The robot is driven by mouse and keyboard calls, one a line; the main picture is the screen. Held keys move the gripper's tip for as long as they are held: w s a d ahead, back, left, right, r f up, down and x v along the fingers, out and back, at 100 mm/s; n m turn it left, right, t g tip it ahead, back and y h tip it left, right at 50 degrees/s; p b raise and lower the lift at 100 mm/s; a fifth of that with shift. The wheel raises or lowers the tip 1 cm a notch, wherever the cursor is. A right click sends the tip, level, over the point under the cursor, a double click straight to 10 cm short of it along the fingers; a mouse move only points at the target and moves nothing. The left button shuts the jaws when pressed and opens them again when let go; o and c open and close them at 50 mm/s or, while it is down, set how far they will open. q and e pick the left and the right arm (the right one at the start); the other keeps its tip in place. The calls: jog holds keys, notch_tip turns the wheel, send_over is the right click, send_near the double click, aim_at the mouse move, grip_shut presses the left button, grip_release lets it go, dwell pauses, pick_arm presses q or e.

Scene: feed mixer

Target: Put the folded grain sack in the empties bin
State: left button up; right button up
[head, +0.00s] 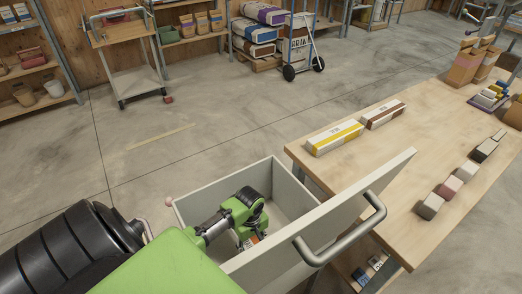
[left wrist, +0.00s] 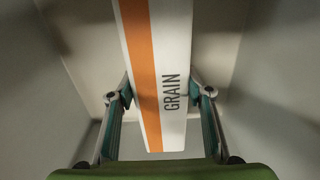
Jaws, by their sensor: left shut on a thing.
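The folded grain sack (left wrist: 176,60) is white with an orange stripe and the word GRAIN. It sits between the two fingers of my left gripper (left wrist: 160,97), which is shut on it. In the head view, my left arm reaches down into a pale, open, drawer-like bin (head: 195,197) with a grey bar handle (head: 345,236) on its front. A small part of the sack (head: 250,241) shows below the wrist, inside the bin walls. Pale walls surround the sack in the left wrist view. Whether it touches the bin floor cannot be told. My right gripper is not in view.
A wooden table (head: 405,140) beside the bin carries a yellow-striped pack (head: 335,137), a brown-striped pack (head: 383,114) and several small blocks. Shelves, a cart (head: 130,60) and a hand truck (head: 302,48) with stacked sacks stand at the back. The floor between is clear.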

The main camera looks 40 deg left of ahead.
pick_arm(q)
notch_tip(320, 180, down, 6)
jog(key=shift+s+r+b, duration=0.15)
jog(key=shift+r+b, duration=0.1)
jog(key=shift+b, duration=0.15)
jog(key=shift+f+b, duration=0.45)
jog(key=shift+f, duration=1.75)
jog(key=shift+f, duration=0.15)
jog(key=o, duration=1.3)
jog(key=shift+r, duration=0.55)
notch_tip(320, 180, up, 11)
jog(key=shift+r+p, duration=0.1)
jog(key=shift+p, duration=1.1)
